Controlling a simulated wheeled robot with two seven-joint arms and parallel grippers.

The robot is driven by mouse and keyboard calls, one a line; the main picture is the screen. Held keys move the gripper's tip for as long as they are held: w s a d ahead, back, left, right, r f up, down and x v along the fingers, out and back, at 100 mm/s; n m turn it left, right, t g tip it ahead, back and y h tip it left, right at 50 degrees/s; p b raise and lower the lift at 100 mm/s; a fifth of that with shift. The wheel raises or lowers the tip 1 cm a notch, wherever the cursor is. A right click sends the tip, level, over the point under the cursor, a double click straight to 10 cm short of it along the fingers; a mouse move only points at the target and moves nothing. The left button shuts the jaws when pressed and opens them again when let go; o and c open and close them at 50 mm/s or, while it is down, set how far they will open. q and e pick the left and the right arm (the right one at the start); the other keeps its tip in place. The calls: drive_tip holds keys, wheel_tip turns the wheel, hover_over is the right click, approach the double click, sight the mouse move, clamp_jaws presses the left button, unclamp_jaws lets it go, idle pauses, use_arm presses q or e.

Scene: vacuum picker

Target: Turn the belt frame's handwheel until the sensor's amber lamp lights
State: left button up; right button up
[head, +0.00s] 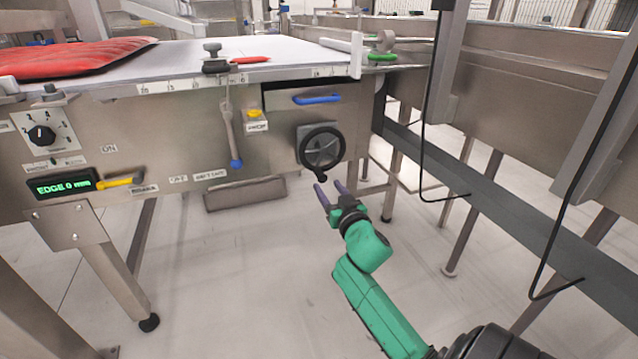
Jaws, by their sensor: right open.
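The dark handwheel (322,147) is on the front panel of the belt frame (190,125), right of the middle. Its crank knob (321,176) points down at the bottom of the rim. My right gripper (330,188) is just below the wheel, its two purple fingers open and pointing up toward the knob. Nothing shows between the fingers; whether one touches the knob I cannot tell. A green readout (62,187) on the left says EDGE 0 mm. I cannot pick out a lit amber lamp or say surely which part is the sensor. My left gripper is out of view.
A blue handle (317,99) sits above the wheel, and a blue-tipped lever (231,135) hangs to its left. A red bag (75,57) lies on the belt top. A grey rail (500,180) with a hanging black cable is at right. The floor below is clear.

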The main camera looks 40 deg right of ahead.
sight(323, 181)
drive_tip(key=b+x, duration=0.1)
drive_tip(key=x, duration=0.5)
drive_tip(key=shift+s, duration=0.1)
clamp_jaws()
drive_tip(key=shift+f, duration=0.1)
idle(1.0)
